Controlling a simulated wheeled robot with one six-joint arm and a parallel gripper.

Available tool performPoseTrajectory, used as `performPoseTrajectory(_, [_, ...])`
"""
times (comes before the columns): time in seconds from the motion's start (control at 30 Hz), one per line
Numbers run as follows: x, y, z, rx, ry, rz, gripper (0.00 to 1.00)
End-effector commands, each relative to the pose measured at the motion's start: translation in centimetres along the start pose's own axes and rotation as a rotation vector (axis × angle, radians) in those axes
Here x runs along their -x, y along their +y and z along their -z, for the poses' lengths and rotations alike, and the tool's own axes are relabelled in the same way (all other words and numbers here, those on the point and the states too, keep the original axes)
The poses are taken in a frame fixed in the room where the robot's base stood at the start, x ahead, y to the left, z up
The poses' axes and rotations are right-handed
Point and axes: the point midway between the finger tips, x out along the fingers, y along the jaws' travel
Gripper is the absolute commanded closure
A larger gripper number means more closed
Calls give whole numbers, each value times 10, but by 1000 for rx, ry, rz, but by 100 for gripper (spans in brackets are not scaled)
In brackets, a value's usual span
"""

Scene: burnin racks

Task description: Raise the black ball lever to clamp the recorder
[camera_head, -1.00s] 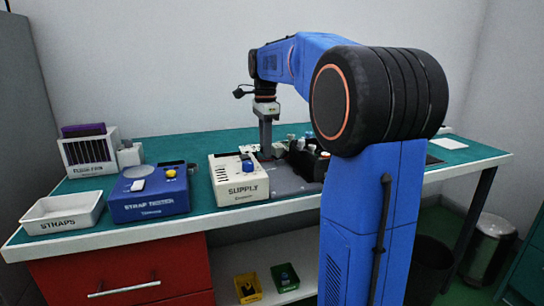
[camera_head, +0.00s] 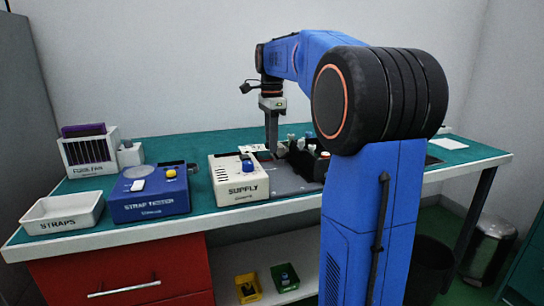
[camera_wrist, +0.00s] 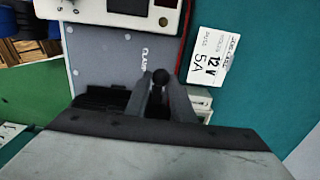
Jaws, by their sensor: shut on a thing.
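The black ball lever (camera_wrist: 161,77) shows in the wrist view as a small black ball between my two fingertips. My gripper (camera_wrist: 158,92) is shut on it; in the head view my gripper (camera_head: 272,150) points down at the back of the grey plate. The grey clamp plate (camera_wrist: 105,58) carries the printed word CLAMP, partly covered by a finger. Dark parts of the fixture (camera_head: 300,158) stand right of my gripper in the head view. I cannot make out the recorder, and the lever's shaft is hidden by the fingers.
The white SUPPLY box (camera_head: 240,190) with a blue knob stands left of the plate. The blue strap tester (camera_head: 150,205) and white STRAPS bin (camera_head: 62,222) are farther left. A white 12V 5A label (camera_wrist: 211,56) lies beside the plate. Green bench top is clear behind.

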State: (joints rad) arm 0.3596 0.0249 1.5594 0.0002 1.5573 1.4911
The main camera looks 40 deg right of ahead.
Motion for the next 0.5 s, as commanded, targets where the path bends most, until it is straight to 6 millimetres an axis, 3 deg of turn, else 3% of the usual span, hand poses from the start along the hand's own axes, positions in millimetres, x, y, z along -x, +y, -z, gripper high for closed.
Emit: performPoseTrajectory(0.5, [4, 0, 13, -1, 2, 1, 98])
